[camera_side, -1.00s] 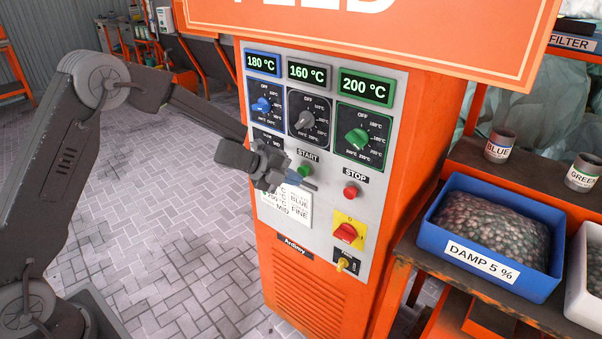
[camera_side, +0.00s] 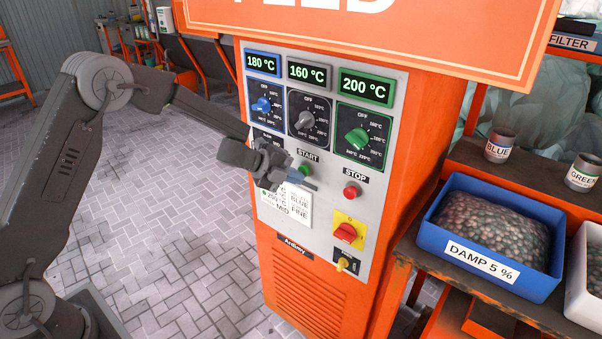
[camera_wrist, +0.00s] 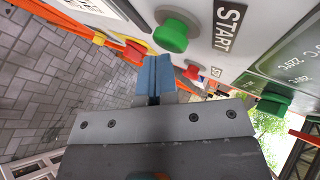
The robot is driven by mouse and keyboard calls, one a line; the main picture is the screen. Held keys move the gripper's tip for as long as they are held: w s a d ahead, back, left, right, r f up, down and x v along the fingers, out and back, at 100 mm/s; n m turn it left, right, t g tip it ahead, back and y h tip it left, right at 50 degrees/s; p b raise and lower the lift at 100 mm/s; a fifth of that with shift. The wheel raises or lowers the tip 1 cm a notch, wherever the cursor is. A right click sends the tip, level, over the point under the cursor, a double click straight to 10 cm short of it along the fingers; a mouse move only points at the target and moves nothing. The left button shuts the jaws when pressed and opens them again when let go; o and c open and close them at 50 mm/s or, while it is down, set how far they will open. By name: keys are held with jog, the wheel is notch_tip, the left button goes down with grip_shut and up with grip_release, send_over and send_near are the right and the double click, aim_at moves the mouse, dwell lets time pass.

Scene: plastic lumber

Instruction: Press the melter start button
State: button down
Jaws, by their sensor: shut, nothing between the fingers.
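The green start button (camera_side: 305,169) is on the grey control panel under the START label. It also shows in the wrist view (camera_wrist: 171,36), above my fingertips. My gripper (camera_side: 303,183) is shut and empty, with its blue fingertips just below the button in the side view. In the wrist view the shut fingertips (camera_wrist: 154,72) lie close to the button, with a small visible gap between them in the picture. I cannot tell the exact distance to the panel face. The red stop button (camera_side: 351,190) sits to the right of the start button.
Three dials, including the green dial (camera_side: 357,138), sit above the buttons under lit temperature displays. A red and yellow switch (camera_side: 346,232) and a small yellow knob (camera_side: 343,264) are lower right. A blue bin of pellets (camera_side: 437,219) stands on the bench at right.

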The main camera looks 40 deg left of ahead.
jog(key=shift+w, duration=0.15)
dwell(0.5)
jog(key=shift+s, duration=0.9)
jog(key=shift+s, duration=0.15)
jog(key=s, duration=0.4)
jog(key=shift+s, duration=0.4)
